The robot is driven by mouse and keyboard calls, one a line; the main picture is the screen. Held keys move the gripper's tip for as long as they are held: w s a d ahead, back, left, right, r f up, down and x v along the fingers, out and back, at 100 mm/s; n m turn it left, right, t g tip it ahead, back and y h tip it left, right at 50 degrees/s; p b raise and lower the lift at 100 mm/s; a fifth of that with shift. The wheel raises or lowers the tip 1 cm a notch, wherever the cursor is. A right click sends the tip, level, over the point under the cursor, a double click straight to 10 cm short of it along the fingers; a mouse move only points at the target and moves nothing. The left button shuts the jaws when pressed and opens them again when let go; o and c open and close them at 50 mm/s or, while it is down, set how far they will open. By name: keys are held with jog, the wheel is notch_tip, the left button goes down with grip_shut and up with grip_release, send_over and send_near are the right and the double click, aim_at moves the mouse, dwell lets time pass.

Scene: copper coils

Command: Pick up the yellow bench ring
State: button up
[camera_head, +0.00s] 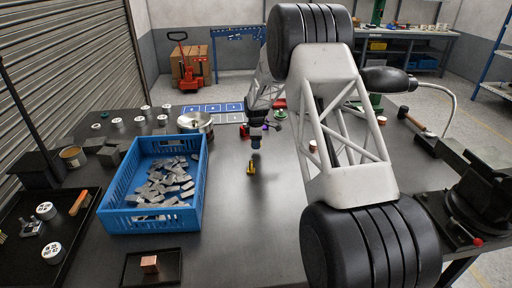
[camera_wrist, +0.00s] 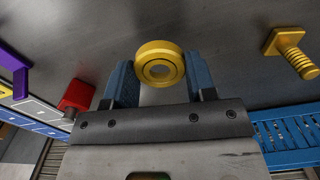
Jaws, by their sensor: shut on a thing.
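The yellow ring (camera_wrist: 160,64) is between the two blue fingers of my gripper (camera_wrist: 160,85) in the wrist view, with a finger against each side. Its round face and centre hole show toward the wrist camera. The ring cannot be made out clearly there. I cannot tell how far it is above the bench top.
A blue crate (camera_head: 115,218) of grey metal pieces stands left. Red (camera_wrist: 77,97) and purple (camera_wrist: 14,66) pieces lie behind. The front middle bench is clear.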

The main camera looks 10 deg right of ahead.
jog(key=s, duration=0.5)
jog(key=s+r, duration=0.1)
jog(key=s, duration=0.4)
jog(key=s+d, duration=0.1)
jog(key=s, duration=0.5)
jog(key=shift+r, duration=0.25)
